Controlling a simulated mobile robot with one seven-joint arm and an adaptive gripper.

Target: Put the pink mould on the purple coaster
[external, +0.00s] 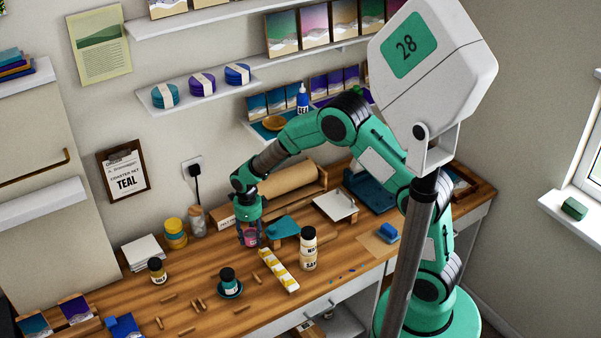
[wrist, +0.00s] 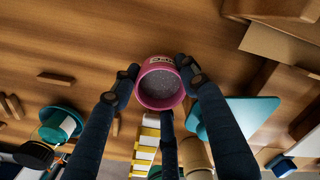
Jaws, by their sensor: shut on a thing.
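The pink mould (external: 250,239) is a small round cup with a pale label and a grey speckled inside; it also shows in the wrist view (wrist: 160,86). My gripper (external: 249,232) is shut on it, with fingers on both sides of its wall. It is upright, at or just above the worktop; I cannot tell if it touches. No single round purple coaster shows clearly on the bench. A purple and gold square tile (external: 75,308) lies at the bench's lower left, and a banded purple round stack (external: 201,84) is on the wall shelf.
A teal piece (external: 283,227) lies right of the mould. A dark-capped jar (external: 228,277) sits on a teal dish. Several small wooden sticks lie to the front left. A paper roll (external: 290,181) is behind.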

